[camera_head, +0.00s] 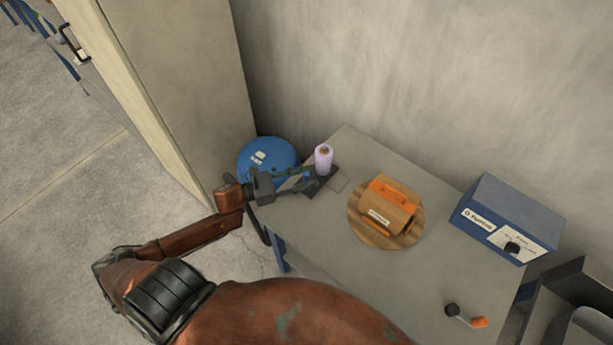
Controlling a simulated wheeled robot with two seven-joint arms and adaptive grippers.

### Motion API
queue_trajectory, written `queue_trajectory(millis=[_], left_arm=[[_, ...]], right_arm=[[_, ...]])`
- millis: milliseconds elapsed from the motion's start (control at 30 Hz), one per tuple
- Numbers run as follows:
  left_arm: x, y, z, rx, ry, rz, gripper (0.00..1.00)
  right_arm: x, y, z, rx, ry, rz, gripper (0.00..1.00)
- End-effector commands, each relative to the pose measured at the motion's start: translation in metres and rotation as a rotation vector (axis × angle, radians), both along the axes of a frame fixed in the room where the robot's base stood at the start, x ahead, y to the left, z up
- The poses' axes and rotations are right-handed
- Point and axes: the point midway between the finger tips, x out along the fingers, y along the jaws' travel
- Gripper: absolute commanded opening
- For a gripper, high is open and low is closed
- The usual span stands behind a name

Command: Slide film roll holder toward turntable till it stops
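The film roll holder has a dark flat base (325,182) at the far left end of the table, with a pale lilac film roll (323,158) standing upright on it. A small blue part (306,176) shows at the holder's left side. My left gripper (308,181) is at this side, its fingers apart around or beside the blue part; contact cannot be made out. The round wooden turntable (358,226) lies to the right of the holder, with a cardboard box (386,208) with orange pieces on top. My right gripper is not in view.
A blue box (508,218) with a black knob stands at the table's right. A crank with an orange grip (479,322) lies at the front right. A blue round container (266,158) is beyond the table's left edge. Bare tabletop lies between holder and turntable.

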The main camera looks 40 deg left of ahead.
Motion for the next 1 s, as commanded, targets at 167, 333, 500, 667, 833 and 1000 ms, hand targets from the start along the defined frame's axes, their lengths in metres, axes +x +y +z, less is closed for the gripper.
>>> queue_trajectory(millis=[167, 333, 500, 667, 833, 1000], left_arm=[[-0.0004, 0.0007, 0.0002, 0.0, 0.0, 0.001, 0.33], [-0.0006, 0.0011, 0.0002, 0.0, 0.0, 0.002, 0.21], [-0.0008, 0.0014, 0.0002, 0.0, 0.0, 0.003, 0.09], [-0.0008, 0.0015, 0.0002, 0.0, 0.0, 0.003, 0.0], [-0.0008, 0.0017, 0.0002, 0.0, 0.0, 0.003, 0.0], [-0.0009, 0.0017, 0.0002, 0.0, 0.0, 0.003, 0.0]], right_arm=[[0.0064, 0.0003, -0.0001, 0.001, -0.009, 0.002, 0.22], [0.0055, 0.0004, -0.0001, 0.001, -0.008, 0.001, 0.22], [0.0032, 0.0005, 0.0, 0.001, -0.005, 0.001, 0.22], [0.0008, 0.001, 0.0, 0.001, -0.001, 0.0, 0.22], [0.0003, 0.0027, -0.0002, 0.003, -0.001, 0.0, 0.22], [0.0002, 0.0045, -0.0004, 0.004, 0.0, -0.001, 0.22]])
